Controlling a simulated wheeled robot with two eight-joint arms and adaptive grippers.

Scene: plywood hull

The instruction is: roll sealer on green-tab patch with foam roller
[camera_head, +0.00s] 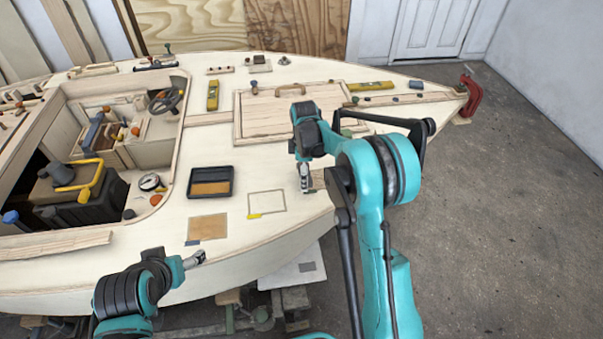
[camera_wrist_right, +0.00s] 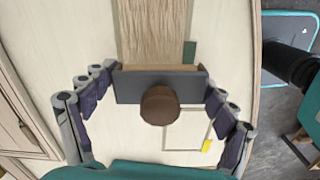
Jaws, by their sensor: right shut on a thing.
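My right gripper (camera_head: 304,186) is low over the deck near its right edge. In the right wrist view the gripper (camera_wrist_right: 160,84) is shut on the foam roller (camera_wrist_right: 128,88), which shows a dark grey bar and a round brown knob. A tan strip shows just beyond the bar. A green tab (camera_wrist_right: 190,52) lies beside a wood-grained area (camera_wrist_right: 152,28); the roller hides part of that spot, and contact with the deck cannot be told. The black sealer tray (camera_head: 211,171) holds amber material. My left gripper (camera_head: 194,259) is near the deck's front edge; its fingers are too small to judge.
A yellow-tab outline (camera_head: 267,203) and a brown blue-tab patch (camera_head: 207,228) lie left of my right gripper. A hatch (camera_head: 262,115) with a handle is behind it. The cockpit with a black toolbox (camera_head: 88,207) is at the left. A red clamp (camera_head: 470,97) grips the bow.

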